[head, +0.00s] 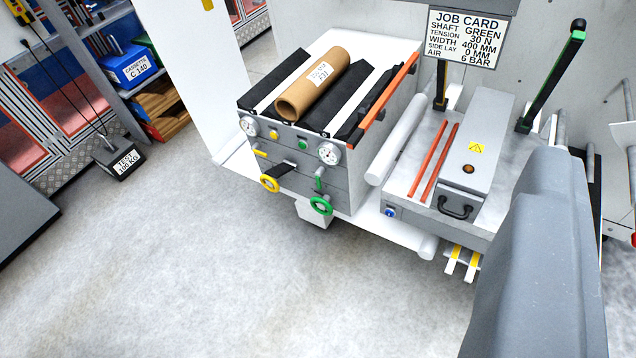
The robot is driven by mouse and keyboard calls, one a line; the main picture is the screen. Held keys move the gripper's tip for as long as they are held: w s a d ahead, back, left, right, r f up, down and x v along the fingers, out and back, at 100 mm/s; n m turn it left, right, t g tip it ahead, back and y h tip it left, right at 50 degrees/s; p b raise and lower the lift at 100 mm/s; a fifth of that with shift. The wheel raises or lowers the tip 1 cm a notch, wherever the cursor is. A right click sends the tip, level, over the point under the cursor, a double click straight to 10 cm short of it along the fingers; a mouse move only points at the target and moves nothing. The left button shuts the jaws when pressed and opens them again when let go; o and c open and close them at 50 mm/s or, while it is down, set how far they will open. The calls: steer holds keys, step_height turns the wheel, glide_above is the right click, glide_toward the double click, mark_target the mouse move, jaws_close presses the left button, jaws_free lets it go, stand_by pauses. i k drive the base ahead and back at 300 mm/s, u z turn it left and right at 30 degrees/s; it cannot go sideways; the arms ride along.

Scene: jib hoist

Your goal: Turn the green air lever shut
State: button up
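A small green lever (319,179) is on the front panel of the grey machine (290,165), below the right-hand dial gauge (328,153). It looks roughly upright, in line with the panel's height, and is small in view. A green handwheel (321,206) sits just below it. A small yellow lever (260,153) on the left of the same panel lies roughly sideways, above a yellow handwheel (269,184). My gripper does not show. A grey body at the lower right, probably my own arm, hides part of the right side.
A cardboard core (312,84) lies on top of the machine. A job card (465,38) reads "AIR 6 BAR". A grey unit with a black handle (456,207) stands to the right. The floor (230,280) in front is clear.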

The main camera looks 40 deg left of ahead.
mark_target(319, 172)
steer(key=z, duration=1.55)
steer(key=k, duration=0.9)
steer(key=u, duration=1.65)
steer(key=i, duration=1)
steer(key=z, duration=0.05)
